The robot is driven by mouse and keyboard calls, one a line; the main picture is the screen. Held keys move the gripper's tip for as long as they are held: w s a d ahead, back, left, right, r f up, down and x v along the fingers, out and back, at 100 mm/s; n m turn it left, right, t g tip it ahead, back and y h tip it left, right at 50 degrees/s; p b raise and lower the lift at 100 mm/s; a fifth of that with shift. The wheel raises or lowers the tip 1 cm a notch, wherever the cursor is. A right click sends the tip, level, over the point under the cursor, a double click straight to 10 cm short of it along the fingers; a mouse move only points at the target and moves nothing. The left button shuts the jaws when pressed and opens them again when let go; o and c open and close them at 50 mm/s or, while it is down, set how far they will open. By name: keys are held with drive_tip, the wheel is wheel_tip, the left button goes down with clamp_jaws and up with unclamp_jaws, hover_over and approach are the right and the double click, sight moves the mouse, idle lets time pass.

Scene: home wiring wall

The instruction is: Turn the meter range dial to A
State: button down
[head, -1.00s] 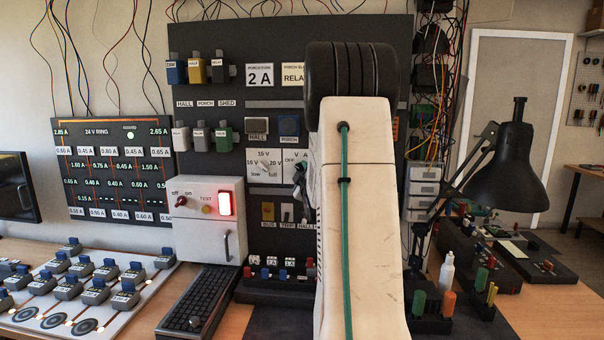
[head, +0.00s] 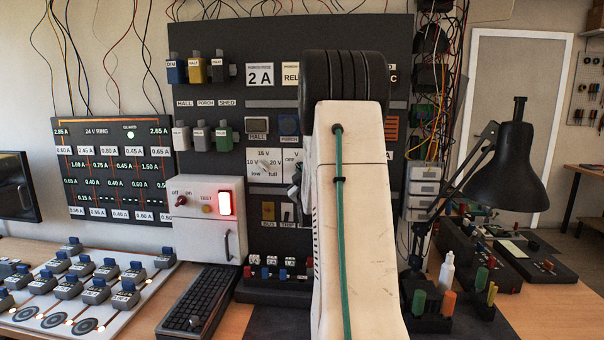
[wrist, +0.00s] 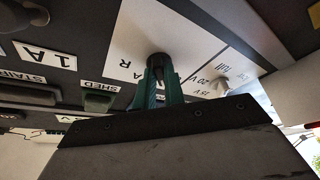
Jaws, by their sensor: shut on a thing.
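The meter range dial is a dark knob (wrist: 158,62) on a white plate (wrist: 120,30) in the wrist view. The letters A and R show on the plate beside it. My gripper (wrist: 160,78), with green fingers, is shut on the knob. The fingers cover most of the knob, so I cannot tell which mark it points to. In the head view only the left edge of the dial plate (head: 291,156) shows; my arm hides the dial and my gripper's fingertips.
A second white plate with a voltage knob (head: 265,167) is close left of the dial; that knob also shows in the wrist view (wrist: 220,86). A white box (head: 205,215) with a lit red switch juts out at lower left. A black lamp (head: 505,180) stands at right.

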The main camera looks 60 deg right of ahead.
drive_tip(key=m+g+h, duration=0.1)
drive_tip(key=m+g, duration=0.1)
drive_tip(key=m, duration=0.3)
drive_tip(key=m+g+h, duration=0.2)
drive_tip(key=m, duration=0.4)
drive_tip(key=w+m+g+h, duration=0.1)
drive_tip(key=m+g+h, duration=0.1)
drive_tip(key=m, duration=0.4)
drive_tip(key=shift+a+g, duration=0.15)
drive_tip(key=shift+g, duration=0.25)
drive_tip(key=shift+m, duration=0.5)
drive_tip(key=shift+s+r, duration=0.1)
drive_tip(key=c, duration=1.5)
unclamp_jaws()
drive_tip(key=v, duration=0.8)
